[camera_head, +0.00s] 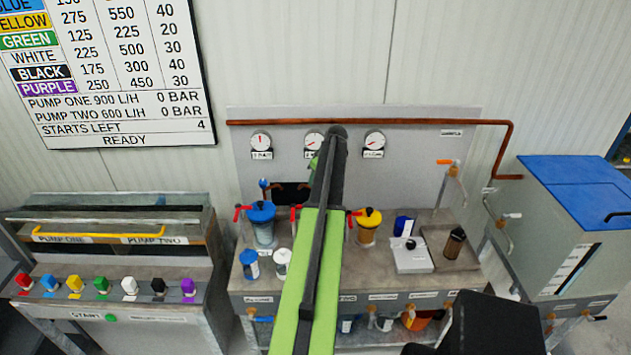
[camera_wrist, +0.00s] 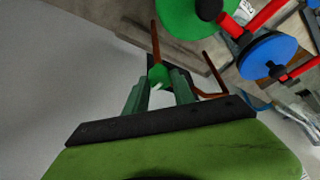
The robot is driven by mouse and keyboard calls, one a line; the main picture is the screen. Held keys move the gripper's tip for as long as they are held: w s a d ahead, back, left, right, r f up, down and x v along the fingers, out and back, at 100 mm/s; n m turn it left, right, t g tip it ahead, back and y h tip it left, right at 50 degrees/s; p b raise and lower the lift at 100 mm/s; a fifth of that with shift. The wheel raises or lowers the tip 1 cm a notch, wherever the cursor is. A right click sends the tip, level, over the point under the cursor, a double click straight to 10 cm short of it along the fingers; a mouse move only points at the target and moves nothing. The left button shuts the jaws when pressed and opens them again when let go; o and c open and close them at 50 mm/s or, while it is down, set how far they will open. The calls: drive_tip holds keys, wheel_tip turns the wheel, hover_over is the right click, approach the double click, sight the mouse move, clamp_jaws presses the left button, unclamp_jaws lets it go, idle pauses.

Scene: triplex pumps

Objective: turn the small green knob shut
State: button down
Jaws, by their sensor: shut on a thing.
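In the wrist view the small green knob (camera_wrist: 157,73) sits between the tips of my gripper (camera_wrist: 160,84). The two green fingers are closed on it from both sides, and a short pale piece shows just below it. A thin brown pipe rises behind the knob. In the head view my green and black arm reaches to the panel below the middle gauge (camera_head: 314,140). It hides the knob and most of my gripper there.
In the wrist view a large green lid (camera_wrist: 186,18) and a blue lid (camera_wrist: 268,56) with red levers are close to the right. In the head view blue-lidded (camera_head: 262,212) and yellow-lidded (camera_head: 368,217) pots flank my arm. A copper pipe (camera_head: 430,122) crosses the panel top.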

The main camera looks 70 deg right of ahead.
drive_tip(key=shift+s+d+n, duration=0.1)
drive_tip(key=shift+s+n, duration=0.05)
drive_tip(key=shift+n, duration=0.15)
drive_tip(key=c, duration=1.1)
unclamp_jaws()
drive_tip(key=shift+r, duration=0.1)
drive_tip(key=p+v, duration=1.6)
drive_tip(key=v, duration=0.1)
drive_tip(key=shift+s+r, duration=0.1)
drive_tip(key=shift+d, duration=0.1)
